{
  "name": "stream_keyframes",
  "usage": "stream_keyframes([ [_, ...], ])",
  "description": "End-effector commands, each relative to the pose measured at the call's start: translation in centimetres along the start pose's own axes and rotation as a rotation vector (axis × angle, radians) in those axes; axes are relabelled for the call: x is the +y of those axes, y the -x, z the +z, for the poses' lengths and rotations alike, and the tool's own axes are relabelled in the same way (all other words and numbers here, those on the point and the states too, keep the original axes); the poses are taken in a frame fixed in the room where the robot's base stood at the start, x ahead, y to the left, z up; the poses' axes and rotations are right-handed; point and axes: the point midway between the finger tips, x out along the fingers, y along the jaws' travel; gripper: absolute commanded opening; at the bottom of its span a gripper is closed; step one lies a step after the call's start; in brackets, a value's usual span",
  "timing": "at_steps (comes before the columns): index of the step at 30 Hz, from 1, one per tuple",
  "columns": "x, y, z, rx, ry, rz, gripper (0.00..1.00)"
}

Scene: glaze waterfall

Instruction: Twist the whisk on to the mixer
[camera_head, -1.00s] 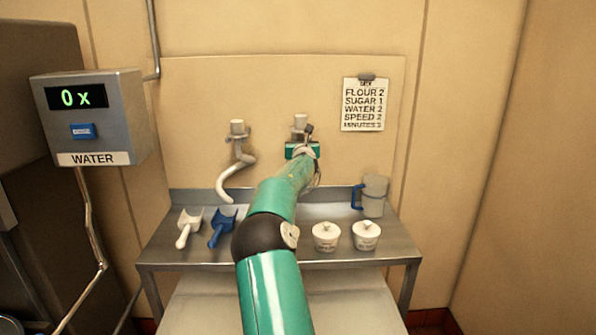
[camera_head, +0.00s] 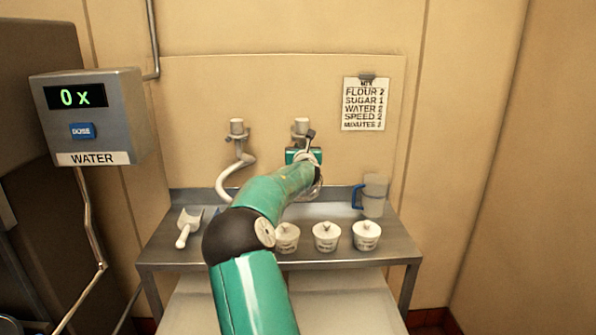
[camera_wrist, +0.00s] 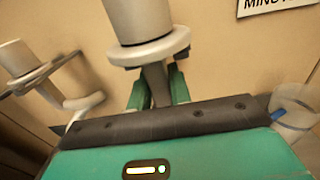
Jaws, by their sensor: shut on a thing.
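The whisk (camera_head: 318,185) hangs at the right-hand wall holder (camera_head: 301,127) in the head view. Its wire loops show partly, behind my arm. My gripper (camera_head: 304,153) is at the whisk's upper end, just below the holder. In the wrist view my gripper's two green fingers (camera_wrist: 159,88) are closed on the grey whisk shaft (camera_wrist: 155,80), right under a round flange and a pale cylinder. I cannot tell whether the whisk is free of the holder. The mixer cannot be clearly made out.
A white hook (camera_head: 228,183) hangs left of the whisk. The steel table (camera_head: 395,245) below bears a white scoop (camera_head: 187,225), several lidded pots (camera_head: 326,236) and a jug (camera_head: 374,195). A water dispenser (camera_head: 95,115) stands at left. A recipe sheet (camera_head: 365,104) is on the wall.

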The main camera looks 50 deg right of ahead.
Motion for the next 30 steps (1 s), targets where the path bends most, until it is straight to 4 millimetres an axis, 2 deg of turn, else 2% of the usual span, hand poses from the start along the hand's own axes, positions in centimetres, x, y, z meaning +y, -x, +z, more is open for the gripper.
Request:
stream_keyframes([
  [30, 0.0, 5.3, 0.4, -0.004, -0.002, 0.001, 0.0],
])
